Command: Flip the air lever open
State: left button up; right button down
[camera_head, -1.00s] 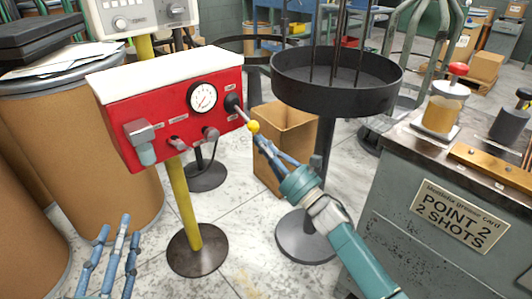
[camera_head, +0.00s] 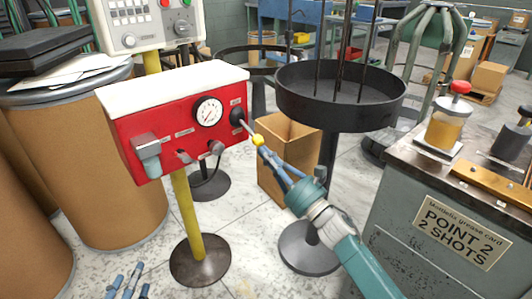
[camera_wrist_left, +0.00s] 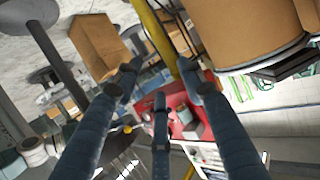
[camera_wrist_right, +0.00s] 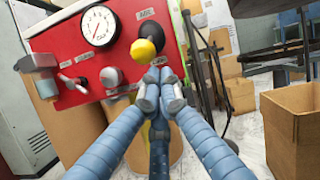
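The air lever (camera_head: 247,127) is a thin rod from a black boss on the right of the red panel (camera_head: 190,93). It slants down to the right and ends in a yellow ball knob (camera_head: 258,139). In the right wrist view the knob (camera_wrist_right: 143,50) is just above and left of the fingertips. My right gripper (camera_head: 266,153) has its blue fingertips together right by the knob, with nothing seen between them; contact cannot be told. My left gripper (camera_head: 128,276) is low at the left, below the panel. Its fingers are spread and empty in the left wrist view (camera_wrist_left: 160,85).
The panel bears a gauge (camera_head: 208,111) and stands on a yellow post (camera_head: 186,215). A dark round tray stand (camera_head: 340,105) and a cardboard box (camera_head: 286,150) are to the right. Brown drums (camera_head: 85,160) stand left. A grey bench (camera_head: 420,215) is at right.

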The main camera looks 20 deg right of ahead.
pick_arm(q)
jog(key=shift+s+a+f+g+y+p, duration=0.7)
jog(key=shift+s+a+f+g+p, duration=0.85)
jog(key=shift+s+f+g, duration=2.05)
jog(key=shift+s+a+f+g+y+p, duration=0.7)
jog(key=shift+s+a+f+g+p, duration=1.1)
jog(key=shift+s, duration=3.6)
jog(key=s+f+p, duration=0.1)
jog(key=f+p, duration=0.1)
jog(key=f, duration=0.9)
jog(key=s+f+g+p, duration=0.1)
jog(key=s+f+p, duration=0.1)
jog(key=f, duration=0.9)
jog(key=shift+s+f+p, duration=0.25)
jog(key=shift+f+p, duration=0.15)
jog(key=shift+p, duration=0.45)
pick_arm(e)
notch_tip(320, 180, up, 9)
jog(key=s+g+h, duration=0.1)
jog(key=s+g, duration=0.1)
jog(key=shift+d, duration=0.35)
pick_arm(q)
jog(key=shift+f, duration=0.1)
pick_arm(e)
jog(key=shift+f, duration=0.1)
